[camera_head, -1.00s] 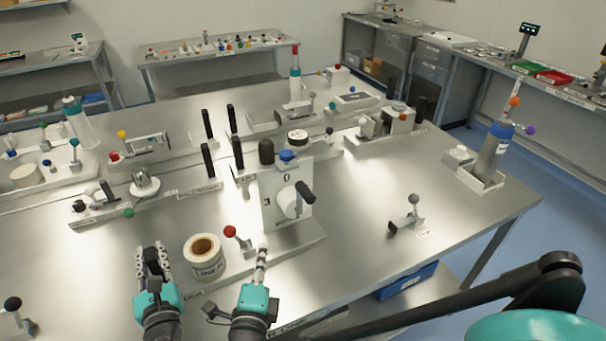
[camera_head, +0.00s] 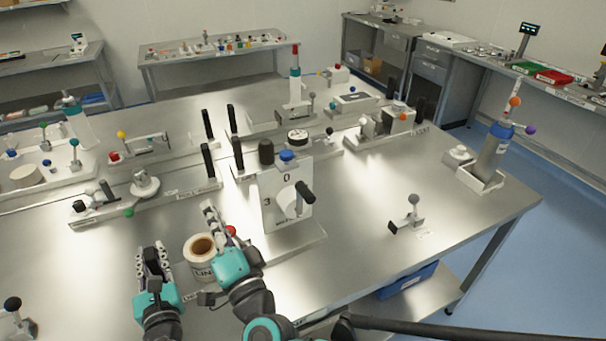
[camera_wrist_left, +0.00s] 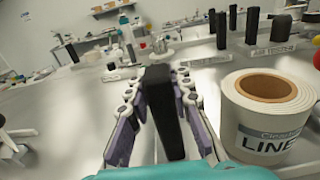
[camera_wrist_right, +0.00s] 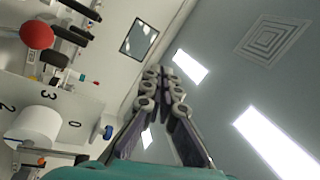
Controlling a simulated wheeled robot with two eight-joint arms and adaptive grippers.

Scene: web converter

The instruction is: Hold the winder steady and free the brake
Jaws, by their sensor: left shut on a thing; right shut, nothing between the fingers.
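My left gripper (camera_head: 153,260) is shut on a black upright handle (camera_wrist_left: 160,100), which stands between its fingers in the left wrist view. My right gripper (camera_head: 210,212) is shut and empty, raised beside the liner roll. A red ball knob (camera_head: 231,231) shows just right of it, partly hidden by the gripper; it appears large in the right wrist view (camera_wrist_right: 37,36). Behind is a white upright panel (camera_head: 270,212) marked 0 and 3, with a black handle (camera_head: 305,192) on its face. I cannot tell which part is the brake.
The white liner roll (camera_head: 201,268) stands between my grippers, partly hidden by the right one. A small grey-knobbed lever (camera_head: 413,202) sits at the right on open steel table. Several fixtures with black posts (camera_head: 208,160) stand behind.

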